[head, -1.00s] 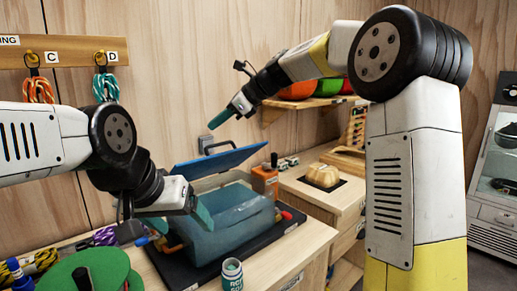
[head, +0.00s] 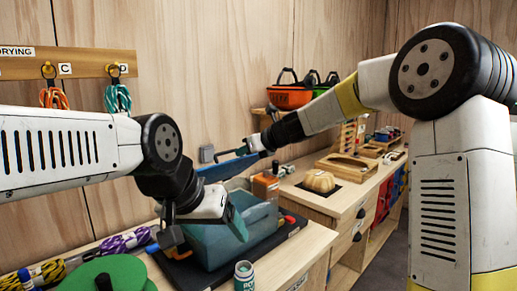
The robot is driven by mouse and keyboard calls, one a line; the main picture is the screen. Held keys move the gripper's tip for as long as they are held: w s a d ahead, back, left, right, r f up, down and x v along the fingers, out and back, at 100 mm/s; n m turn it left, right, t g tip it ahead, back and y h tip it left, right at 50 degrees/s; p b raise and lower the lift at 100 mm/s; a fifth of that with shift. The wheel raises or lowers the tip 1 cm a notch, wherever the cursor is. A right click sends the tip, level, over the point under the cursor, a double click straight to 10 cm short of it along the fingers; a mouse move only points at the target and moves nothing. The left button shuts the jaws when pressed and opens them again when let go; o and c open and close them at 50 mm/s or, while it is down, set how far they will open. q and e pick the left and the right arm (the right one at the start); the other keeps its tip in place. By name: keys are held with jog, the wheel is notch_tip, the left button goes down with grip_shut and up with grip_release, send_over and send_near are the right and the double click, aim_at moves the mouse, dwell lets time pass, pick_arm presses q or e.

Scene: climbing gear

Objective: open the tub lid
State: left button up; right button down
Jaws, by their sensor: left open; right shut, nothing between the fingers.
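The tub (head: 212,246) is a teal-blue box on a dark mat on the bench. Its flat blue lid (head: 222,170) stands raised and tilted at the back of the tub. My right gripper (head: 238,155) is shut and empty, at the lid's upper edge; I cannot tell whether it touches. My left gripper (head: 204,228) is open at the near left of the tub, its teal finger overlapping the tub's front in the view. The arm and gripper hide the tub's left part and some of its top.
An orange-brown bottle (head: 265,187) stands behind the tub's right side. A small jar (head: 244,276) stands in front. A green disc (head: 105,274) and coiled ropes (head: 122,243) lie at the left. A bread-like mould (head: 320,181) sits on the right bench.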

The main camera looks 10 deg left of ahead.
jog(key=shift+x, duration=0.85)
jog(key=shift+a+r, duration=0.1)
jog(key=shift+r, duration=0.05)
